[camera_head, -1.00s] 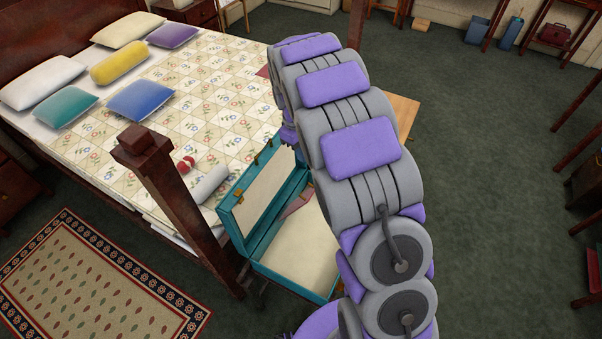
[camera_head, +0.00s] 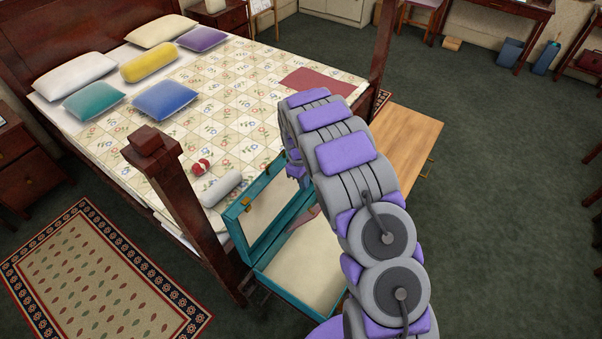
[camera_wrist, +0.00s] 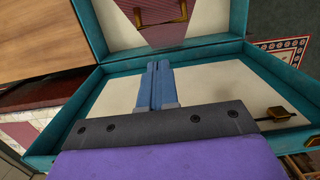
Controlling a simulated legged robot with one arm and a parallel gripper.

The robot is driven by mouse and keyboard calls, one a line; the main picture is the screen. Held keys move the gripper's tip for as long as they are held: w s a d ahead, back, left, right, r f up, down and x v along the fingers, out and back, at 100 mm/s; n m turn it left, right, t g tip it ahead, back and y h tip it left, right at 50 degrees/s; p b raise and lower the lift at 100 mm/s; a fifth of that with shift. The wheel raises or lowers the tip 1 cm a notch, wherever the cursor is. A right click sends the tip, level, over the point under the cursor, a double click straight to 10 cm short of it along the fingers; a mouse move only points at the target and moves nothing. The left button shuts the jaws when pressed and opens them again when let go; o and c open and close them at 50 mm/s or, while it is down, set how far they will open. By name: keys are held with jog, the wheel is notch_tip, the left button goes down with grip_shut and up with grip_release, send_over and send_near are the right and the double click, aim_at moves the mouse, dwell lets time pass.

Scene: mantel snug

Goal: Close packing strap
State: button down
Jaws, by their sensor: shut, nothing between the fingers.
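A teal suitcase (camera_head: 300,285) stands open at the foot of the bed, cream inside, its lid (camera_head: 262,215) raised on the bed side. A pinkish strap (camera_head: 308,213) shows partly inside it; my arm hides the rest. In the wrist view, a dark pink strap panel (camera_wrist: 150,30) with a gold buckle (camera_wrist: 162,14) lies in the far half of the suitcase (camera_wrist: 185,55). My gripper (camera_wrist: 158,66) is shut and empty, its blue fingers pointing toward that panel. They appear over the near cream half; contact cannot be told.
A dark bedpost (camera_head: 185,205) stands left of the suitcase. A white roll (camera_head: 220,187) and a red item (camera_head: 202,166) lie on the quilted bed (camera_head: 225,110). A wooden surface (camera_head: 410,140) is beyond my arm. Open green carpet (camera_head: 510,200) lies right.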

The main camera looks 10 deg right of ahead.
jog(key=f, duration=0.1)
jog(key=s+d+f, duration=0.1)
jog(key=s+f, duration=0.1)
jog(key=f, duration=0.1)
jog(key=shift+s+d+b, duration=0.15)
jog(key=shift+d+b, duration=0.15)
jog(key=shift+b, duration=0.1)
jog(key=shift+d, duration=0.15)
jog(key=shift+s+d, duration=0.1)
